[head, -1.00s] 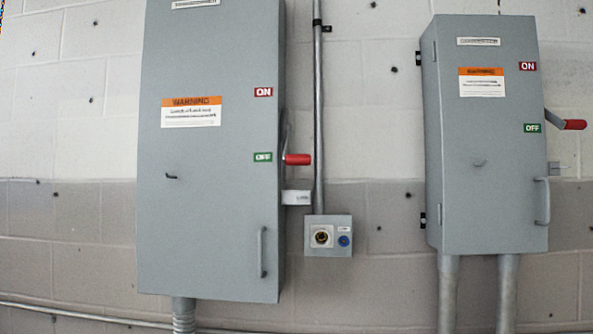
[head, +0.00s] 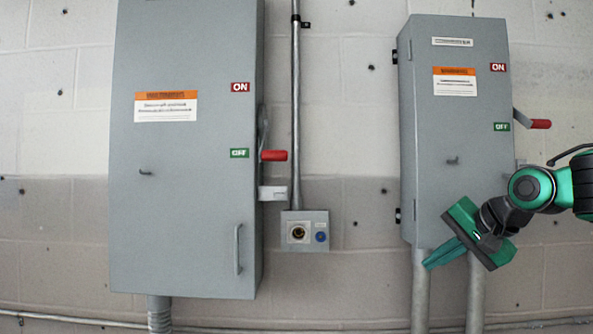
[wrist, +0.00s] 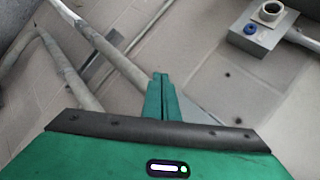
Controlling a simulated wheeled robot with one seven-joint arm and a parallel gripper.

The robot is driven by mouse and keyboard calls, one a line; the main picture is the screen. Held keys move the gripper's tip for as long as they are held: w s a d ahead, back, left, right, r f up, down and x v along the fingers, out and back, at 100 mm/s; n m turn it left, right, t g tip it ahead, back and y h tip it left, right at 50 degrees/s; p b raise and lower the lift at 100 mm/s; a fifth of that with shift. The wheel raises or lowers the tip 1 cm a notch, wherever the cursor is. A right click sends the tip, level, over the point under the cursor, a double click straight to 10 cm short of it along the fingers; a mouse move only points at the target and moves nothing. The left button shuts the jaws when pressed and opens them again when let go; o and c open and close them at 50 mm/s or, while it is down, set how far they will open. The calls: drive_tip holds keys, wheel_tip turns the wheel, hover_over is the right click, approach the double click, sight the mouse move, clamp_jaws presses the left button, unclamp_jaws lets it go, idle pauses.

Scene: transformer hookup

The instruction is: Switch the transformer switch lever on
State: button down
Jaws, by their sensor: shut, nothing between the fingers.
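Two grey switch boxes hang on the wall in the head view, a large left one (head: 190,220) and a narrower right one (head: 455,130). Their title labels are too blurred to read, so I cannot tell which is the transformer's. The left box's red-handled lever (head: 274,155) sticks out at its right side, level with the green OFF label (head: 239,153). The right box's red-handled lever (head: 540,124) also sits level with its OFF label (head: 501,127). My gripper (head: 428,264) is shut and empty at the right box's lower edge, below both levers. Its closed fingers show in the wrist view (wrist: 160,85).
A small outlet box (head: 306,243) with a blue button and a brass-coloured socket sits between the boxes under a vertical conduit (head: 296,130). Pipes (head: 420,300) run down below the right box. Red ON labels sit above the OFF labels.

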drive_tip(key=a+r+g+y, duration=0.1)
drive_tip(key=a+r+y, duration=0.9)
drive_tip(key=a+r, duration=1)
wheel_tip(320, 180, up, 2)
drive_tip(key=shift+w+a+r+n, duration=0.15)
drive_tip(key=shift+w+a+n, duration=0.15)
drive_tip(key=shift+w, duration=0.1)
drive_tip(key=w+a, duration=0.1)
drive_tip(key=a, duration=0.8)
drive_tip(key=shift+a+f, duration=0.15)
drive_tip(key=shift+f, duration=0.05)
drive_tip(key=shift+a, duration=0.1)
